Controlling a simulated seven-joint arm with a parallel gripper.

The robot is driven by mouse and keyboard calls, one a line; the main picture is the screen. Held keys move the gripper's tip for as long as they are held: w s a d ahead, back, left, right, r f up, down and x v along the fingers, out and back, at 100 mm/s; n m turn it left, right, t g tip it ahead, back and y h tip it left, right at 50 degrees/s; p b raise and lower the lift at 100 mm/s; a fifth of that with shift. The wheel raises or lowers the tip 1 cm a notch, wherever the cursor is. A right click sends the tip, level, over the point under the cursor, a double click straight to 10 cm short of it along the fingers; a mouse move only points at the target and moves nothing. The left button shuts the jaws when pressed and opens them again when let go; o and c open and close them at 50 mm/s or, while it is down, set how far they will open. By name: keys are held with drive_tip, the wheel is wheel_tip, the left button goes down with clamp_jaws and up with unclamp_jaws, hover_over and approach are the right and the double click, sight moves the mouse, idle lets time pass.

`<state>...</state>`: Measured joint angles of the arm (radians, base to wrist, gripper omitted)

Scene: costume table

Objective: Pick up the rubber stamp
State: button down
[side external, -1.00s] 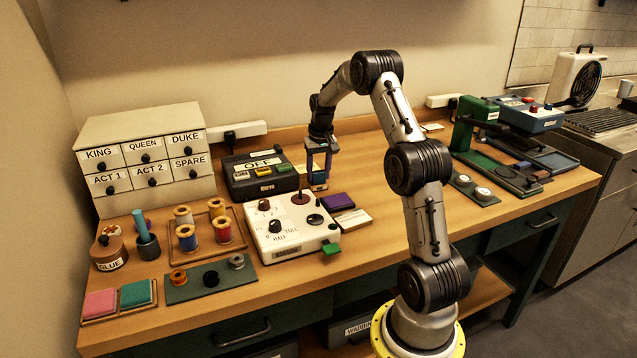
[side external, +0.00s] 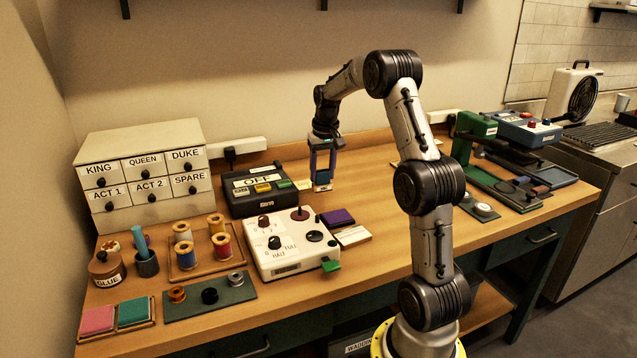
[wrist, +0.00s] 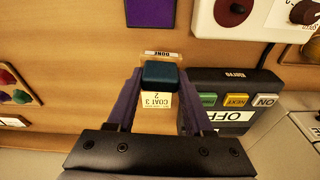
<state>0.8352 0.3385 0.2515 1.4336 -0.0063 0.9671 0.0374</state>
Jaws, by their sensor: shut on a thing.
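The rubber stamp (side external: 322,175) has a dark blue block and a pale base. My gripper (side external: 322,168) points down and is shut on it, behind the purple pad and to the right of the black box, a little above the table. In the wrist view the blue block (wrist: 160,75) sits between the purple fingertips of my gripper (wrist: 158,78). A clear strip marked "DONE" (wrist: 163,54) shows at its far edge. A pale tag reading "COAT 3 2" (wrist: 157,101) shows beside the block.
The black box with an "OFF" display (side external: 258,185) stands left of my gripper. The white control box (side external: 292,245) and the purple pad (side external: 338,217) lie in front. The drawer cabinet (side external: 142,175) is farther left. Bare tabletop (side external: 375,180) lies to the right.

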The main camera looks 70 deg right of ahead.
drive_tip(key=s+a+r, duration=0.5)
drive_tip(key=s+a, duration=0.2)
drive_tip(key=a, duration=0.1)
drive_tip(key=shift+r, duration=0.4)
drive_tip(key=c, duration=0.8)
unclamp_jaws()
drive_tip(key=shift+c, duration=0.2)
drive_tip(key=shift+d, duration=0.15)
drive_tip(key=c, duration=0.5)
drive_tip(key=shift+w+d+f, duration=0.25)
drive_tip(key=shift+d+f, duration=0.5)
drive_tip(key=shift+f, duration=1)
drive_tip(key=shift+w+d+f, duration=0.2)
drive_tip(key=shift+d+f, duration=0.55)
drive_tip(key=shift+f, duration=1)
drive_tip(key=shift+w+d+f, duration=0.25)
drive_tip(key=shift+d+f, duration=0.5)
drive_tip(key=shift+f, duration=1)
